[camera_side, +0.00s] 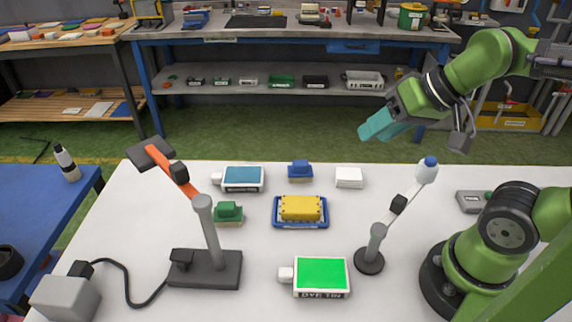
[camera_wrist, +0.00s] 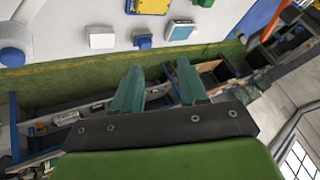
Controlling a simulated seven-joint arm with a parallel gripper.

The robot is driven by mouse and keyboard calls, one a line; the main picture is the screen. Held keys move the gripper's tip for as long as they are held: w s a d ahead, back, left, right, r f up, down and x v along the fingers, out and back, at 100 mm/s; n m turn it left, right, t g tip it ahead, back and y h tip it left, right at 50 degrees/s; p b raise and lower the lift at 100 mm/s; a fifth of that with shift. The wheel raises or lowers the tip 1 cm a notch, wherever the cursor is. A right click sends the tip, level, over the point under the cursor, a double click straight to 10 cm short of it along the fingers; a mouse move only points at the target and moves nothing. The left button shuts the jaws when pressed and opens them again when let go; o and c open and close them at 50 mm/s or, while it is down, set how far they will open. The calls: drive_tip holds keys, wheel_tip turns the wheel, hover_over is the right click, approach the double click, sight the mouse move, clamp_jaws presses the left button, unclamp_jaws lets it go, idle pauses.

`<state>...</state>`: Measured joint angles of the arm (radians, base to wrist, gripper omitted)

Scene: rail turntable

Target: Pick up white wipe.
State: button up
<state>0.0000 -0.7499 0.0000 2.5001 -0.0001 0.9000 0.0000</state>
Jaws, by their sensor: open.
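The white wipe (camera_side: 349,177) is a small flat white block lying on the white table, right of the blue block. It also shows near the top of the wrist view (camera_wrist: 101,37). My gripper (camera_side: 372,130) is raised beyond the table's back edge, above and apart from the wipe. In the wrist view its two teal fingers (camera_wrist: 158,68) stand apart with nothing between them. The fingers do not cover the wipe in either view.
A blue block (camera_side: 300,171), a blue-topped tin (camera_side: 242,178), a green block (camera_side: 228,213) and a yellow sponge in a blue tray (camera_side: 301,210) lie nearby. A white-headed stand (camera_side: 398,205) rises right of the wipe. An orange-armed stand (camera_side: 206,232) and a green-topped tin (camera_side: 320,276) stand nearer.

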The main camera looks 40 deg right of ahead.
drive_tip(key=o, duration=0.8)
drive_tip(key=m+g+h, duration=0.2)
drive_tip(key=m+g, duration=0.5)
drive_tip(key=m, duration=1.7)
hover_over(350, 174)
wheel_tip(350, 174, down, 7)
wheel_tip(350, 174, down, 16)
drive_tip(key=shift+f, duration=0.25)
